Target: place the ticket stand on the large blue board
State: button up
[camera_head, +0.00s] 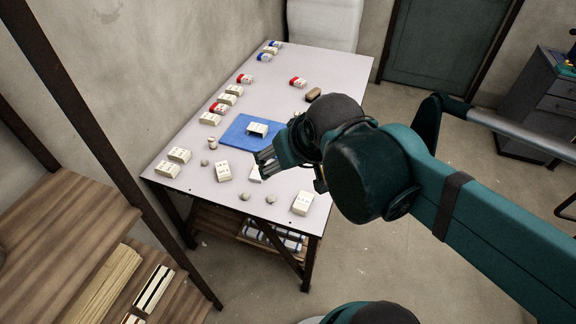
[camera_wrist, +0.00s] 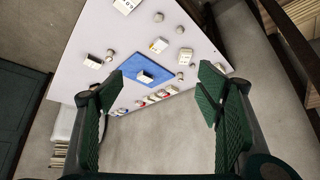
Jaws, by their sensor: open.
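The blue board (camera_head: 234,136) lies flat on the table. A small white block-like item (camera_head: 257,130) with dark marks rests on it. I cannot tell whether this or another pale block on the table is the ticket stand. My gripper (camera_head: 266,160) is open and empty above the table, overlapping the board's right edge in the head view. In the wrist view the blue board (camera_wrist: 158,83) and the white item on it (camera_wrist: 145,76) show beyond the open fingers (camera_wrist: 165,92), well apart from them.
The light table (camera_head: 335,72) holds several pale blocks, such as one at the front right (camera_head: 302,203) and one near the front (camera_head: 223,171). Small round pieces (camera_head: 244,197), red-and-white items (camera_head: 298,82) and a brown item (camera_head: 313,95) lie around. The far right of the tabletop is mostly clear.

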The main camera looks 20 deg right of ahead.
jog(key=shift+s+a+f, duration=0.1)
jog(key=shift+s+f, duration=0.4)
jog(key=shift+s, duration=0.3)
